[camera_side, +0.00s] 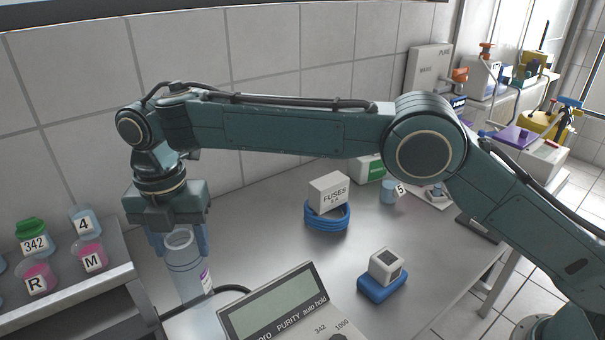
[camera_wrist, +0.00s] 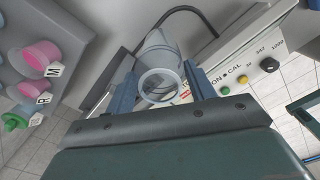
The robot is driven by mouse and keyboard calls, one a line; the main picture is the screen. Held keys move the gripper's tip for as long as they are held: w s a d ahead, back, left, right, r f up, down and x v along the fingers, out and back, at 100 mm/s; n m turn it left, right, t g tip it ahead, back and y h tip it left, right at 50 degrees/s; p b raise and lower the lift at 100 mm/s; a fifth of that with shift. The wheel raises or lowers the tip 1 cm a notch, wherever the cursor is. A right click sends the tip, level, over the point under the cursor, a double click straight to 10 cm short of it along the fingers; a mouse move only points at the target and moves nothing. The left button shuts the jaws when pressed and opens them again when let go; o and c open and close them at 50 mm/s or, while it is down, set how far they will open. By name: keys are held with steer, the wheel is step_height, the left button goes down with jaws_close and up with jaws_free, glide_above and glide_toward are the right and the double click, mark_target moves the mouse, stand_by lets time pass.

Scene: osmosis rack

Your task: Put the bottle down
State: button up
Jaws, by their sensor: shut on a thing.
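A clear, open-topped bottle (camera_side: 188,268) with a white and purple label stands upright, or nearly so, at the left of the bench in the side view. My gripper (camera_side: 178,243) points down over it, with its blue fingers on either side of the bottle's upper part. My gripper is shut on the bottle. In the wrist view the bottle (camera_wrist: 160,82) shows its round mouth between the two blue fingers (camera_wrist: 162,92). Its base is partly hidden, and I cannot tell whether it touches the surface below.
A meter (camera_side: 288,302) with a large display stands right of the bottle, a black cable (camera_side: 232,289) beside it. A shelf (camera_side: 75,308) with pink and green-lidded jars is at the left. A fuse box (camera_side: 329,190) on blue cable and a white-and-blue block (camera_side: 384,272) lie further right.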

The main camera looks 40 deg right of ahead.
steer(key=shift+f, duration=2.25)
steer(key=o, duration=1.2)
steer(key=shift+r, duration=6.1)
steer(key=shift+r, duration=0.1)
